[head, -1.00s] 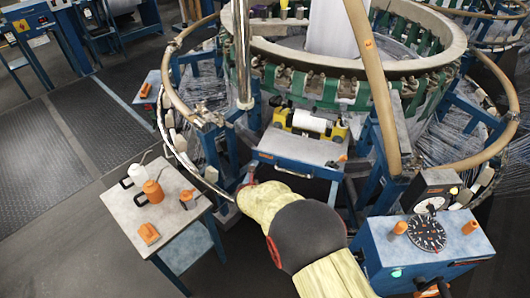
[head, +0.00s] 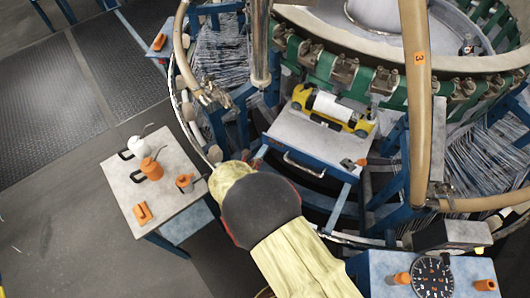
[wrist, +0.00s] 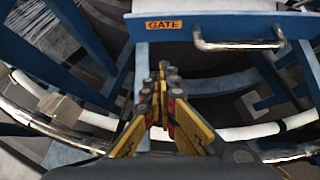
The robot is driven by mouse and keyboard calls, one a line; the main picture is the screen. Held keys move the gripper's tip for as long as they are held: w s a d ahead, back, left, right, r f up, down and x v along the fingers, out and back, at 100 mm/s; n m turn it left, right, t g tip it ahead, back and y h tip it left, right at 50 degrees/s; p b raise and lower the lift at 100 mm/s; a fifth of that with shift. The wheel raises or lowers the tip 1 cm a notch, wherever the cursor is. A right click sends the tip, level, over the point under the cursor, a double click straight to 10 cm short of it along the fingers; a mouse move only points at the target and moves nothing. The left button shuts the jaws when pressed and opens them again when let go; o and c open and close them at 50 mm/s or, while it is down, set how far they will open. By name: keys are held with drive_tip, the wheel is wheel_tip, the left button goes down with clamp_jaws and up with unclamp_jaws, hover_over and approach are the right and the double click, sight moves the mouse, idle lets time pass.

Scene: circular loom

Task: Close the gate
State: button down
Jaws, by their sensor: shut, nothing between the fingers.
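The gate is a blue front panel (wrist: 222,27) with an orange label reading GATE and a metal bar handle (wrist: 240,42). In the head view the handle (head: 303,164) shows on the front edge of a grey-topped platform (head: 285,130) at the loom's ring. My gripper (wrist: 166,78) is shut and empty, with its yellow and grey fingers together. In the wrist view its tips show below the panel and left of the handle, with no visible hold on either. In the head view my arm hides the fingers.
A yellow-ended roller (head: 333,108) lies on the platform. A curved white rail (wrist: 250,132) runs beneath my fingers. A side table (head: 178,208) with orange items stands left. A control box (head: 430,278) stands at the lower right. Open floor (head: 60,220) lies far left.

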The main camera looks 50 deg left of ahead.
sight(283, 132)
drive_tip(key=w+r+b+x, duration=0.1)
drive_tip(key=r+b+x, duration=0.1)
drive_tip(key=x, duration=1)
drive_tip(key=shift+w+a, duration=0.2)
drive_tip(key=shift+w, duration=0.35)
drive_tip(key=shift+f+b, duration=0.15)
drive_tip(key=shift+b, duration=0.15)
drive_tip(key=w+a, duration=0.1)
drive_tip(key=w, duration=0.2)
drive_tip(key=w+a+b, duration=0.1)
drive_tip(key=w, duration=0.2)
drive_tip(key=w+a+b, duration=0.1)
drive_tip(key=w, duration=0.2)
drive_tip(key=shift+w+f, duration=0.1)
drive_tip(key=shift+w, duration=0.3)
drive_tip(key=shift+a+r, duration=0.1)
drive_tip(key=shift+r, duration=0.1)
